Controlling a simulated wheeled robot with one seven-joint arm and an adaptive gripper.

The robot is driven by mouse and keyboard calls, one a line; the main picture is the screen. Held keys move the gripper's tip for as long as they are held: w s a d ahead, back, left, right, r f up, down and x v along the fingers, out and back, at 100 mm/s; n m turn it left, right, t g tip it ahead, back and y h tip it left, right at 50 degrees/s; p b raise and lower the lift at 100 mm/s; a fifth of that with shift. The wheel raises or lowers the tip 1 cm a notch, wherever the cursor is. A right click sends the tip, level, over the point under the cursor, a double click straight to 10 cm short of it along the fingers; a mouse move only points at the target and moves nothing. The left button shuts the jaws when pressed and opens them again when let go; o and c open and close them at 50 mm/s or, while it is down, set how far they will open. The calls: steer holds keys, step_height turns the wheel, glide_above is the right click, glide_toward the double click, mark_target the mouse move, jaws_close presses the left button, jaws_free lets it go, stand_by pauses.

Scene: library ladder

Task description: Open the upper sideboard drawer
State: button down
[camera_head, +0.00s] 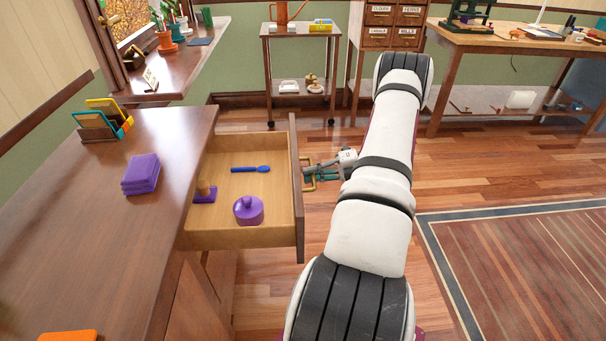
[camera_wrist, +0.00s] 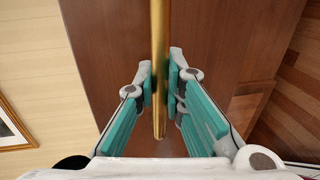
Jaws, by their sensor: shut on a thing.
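The upper sideboard drawer (camera_head: 217,239) is pulled well out of the sideboard (camera_head: 150,215), so its inside shows in the head view. Its brass handle (camera_head: 309,174) is on the outer face of the drawer front (camera_head: 296,190). My gripper (camera_head: 314,174) is at the handle, to the right of the drawer front. In the wrist view the handle bar (camera_wrist: 159,70) runs between the two teal fingers (camera_wrist: 161,92), and they are shut on it. The brown drawer front (camera_wrist: 215,40) lies behind the bar. My forearm hides some floor beside the drawer.
Purple folded cloths (camera_head: 141,174) and a card holder (camera_head: 103,121) stand on the sideboard. A trolley (camera_head: 301,70) stands beyond. Wooden floor (camera_head: 470,170) is clear at right.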

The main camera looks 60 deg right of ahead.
steer(key=shift+d, duration=0.1)
steer(key=c, duration=1.7)
jaws_free()
steer(key=shift+o, duration=0.2)
steer(key=v, duration=1.2)
steer(key=shift+s, duration=0.1)
